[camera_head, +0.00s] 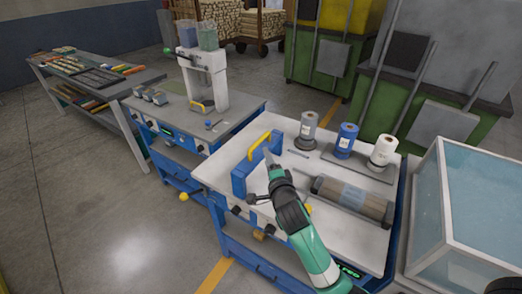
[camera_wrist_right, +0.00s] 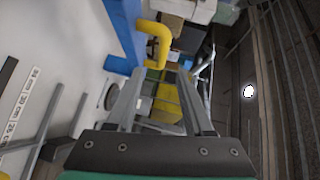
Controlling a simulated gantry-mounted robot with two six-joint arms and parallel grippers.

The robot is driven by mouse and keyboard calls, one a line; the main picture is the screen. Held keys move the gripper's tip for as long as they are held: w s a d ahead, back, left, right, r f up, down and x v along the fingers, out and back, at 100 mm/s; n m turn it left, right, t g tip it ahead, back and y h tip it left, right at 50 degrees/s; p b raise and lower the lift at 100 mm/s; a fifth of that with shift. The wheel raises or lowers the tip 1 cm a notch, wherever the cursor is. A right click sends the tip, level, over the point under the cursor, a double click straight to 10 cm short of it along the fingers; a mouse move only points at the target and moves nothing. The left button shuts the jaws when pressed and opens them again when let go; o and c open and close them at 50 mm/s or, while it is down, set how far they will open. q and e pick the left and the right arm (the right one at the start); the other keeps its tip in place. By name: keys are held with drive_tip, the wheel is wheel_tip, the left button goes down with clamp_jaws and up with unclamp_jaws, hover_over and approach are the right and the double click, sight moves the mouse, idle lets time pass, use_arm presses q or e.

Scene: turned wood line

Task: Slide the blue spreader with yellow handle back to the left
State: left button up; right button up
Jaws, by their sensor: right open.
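The blue spreader (camera_head: 239,182) with its yellow handle (camera_head: 259,143) stands at the left side of the white worktop (camera_head: 330,228) in the head view. In the right wrist view, its blue body (camera_wrist_right: 124,28) and yellow handle (camera_wrist_right: 160,45) show at the top, beyond my fingertips. My right gripper (camera_head: 268,158) is beside the spreader, in front of part of its blue body. In the wrist view, its two fingers (camera_wrist_right: 158,90) are apart, with nothing held between them. My left gripper is not in view.
A grey cylinder (camera_head: 308,124), a blue one (camera_head: 346,138) and a white one (camera_head: 382,151) stand at the worktop's back. A roller in a frame (camera_head: 352,198) lies right of my arm. A glass-sided case (camera_head: 470,205) stands at right, another bench (camera_head: 185,117) at left.

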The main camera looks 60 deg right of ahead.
sight(260, 143)
drive_tip(key=b+x, duration=0.1)
drive_tip(key=x, duration=0.6)
drive_tip(key=b+x, duration=0.1)
drive_tip(key=x, duration=0.3)
drive_tip(key=shift+w+d+r+b, duration=0.2)
drive_tip(key=shift+w+d+b, duration=0.05)
drive_tip(key=shift+w+b, duration=0.1)
clamp_jaws()
idle(0.9)
